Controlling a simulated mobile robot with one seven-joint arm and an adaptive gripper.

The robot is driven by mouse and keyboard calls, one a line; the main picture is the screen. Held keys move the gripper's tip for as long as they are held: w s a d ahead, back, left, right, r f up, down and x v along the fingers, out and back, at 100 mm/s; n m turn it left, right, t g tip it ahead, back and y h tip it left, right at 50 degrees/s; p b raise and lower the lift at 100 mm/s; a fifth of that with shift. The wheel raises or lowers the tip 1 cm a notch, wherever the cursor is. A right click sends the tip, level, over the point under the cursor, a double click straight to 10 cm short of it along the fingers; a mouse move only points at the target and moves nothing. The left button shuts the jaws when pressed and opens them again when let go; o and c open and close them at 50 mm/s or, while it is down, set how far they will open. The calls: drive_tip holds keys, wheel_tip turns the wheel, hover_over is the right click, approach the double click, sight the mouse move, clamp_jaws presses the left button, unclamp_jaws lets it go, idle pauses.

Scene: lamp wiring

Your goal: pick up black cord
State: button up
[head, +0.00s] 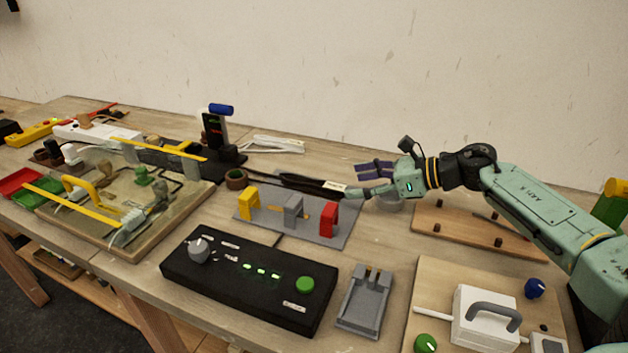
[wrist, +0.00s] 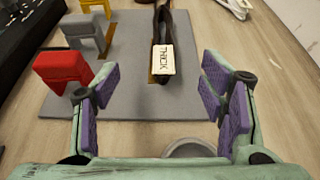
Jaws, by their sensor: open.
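The black cord (head: 300,181) lies along the back of the grey fixture plate, with a white tag on its near end. In the wrist view the black cord (wrist: 178,27) runs away from me, and its tag (wrist: 163,60), which seems to read THICK, faces me. My gripper (head: 361,180) is open and empty, just to the right of the tag. In the wrist view my gripper (wrist: 148,92) has its purple-padded fingers spread wide, with the tag ahead of the gap between them. The cord's far end is out of the wrist view.
The grey plate (head: 270,228) carries yellow, grey and red (head: 329,219) clamp blocks close to the cord. A grey round dish (head: 390,204) sits below my gripper. A white cord (head: 273,144) lies farther back. A black control box (head: 245,285) stands in front.

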sight(330, 185)
drive_tip(key=shift+x, duration=0.75)
drive_tip(key=shift+w+a+p, duration=0.15)
drive_tip(key=shift+a+p, duration=0.2)
drive_tip(key=shift+p, duration=0.2)
drive_tip(key=p+x, duration=0.2)
drive_tip(key=x, duration=0.1)
drive_tip(key=shift+w+a+f, duration=0.15)
drive_tip(key=shift+w+a, duration=0.05)
drive_tip(key=shift+a, duration=0.1)
drive_tip(key=shift+w+a+f, duration=0.15)
drive_tip(key=shift+a+f, duration=0.1)
drive_tip(key=shift+f, duration=0.05)
drive_tip(key=c, duration=1.4)
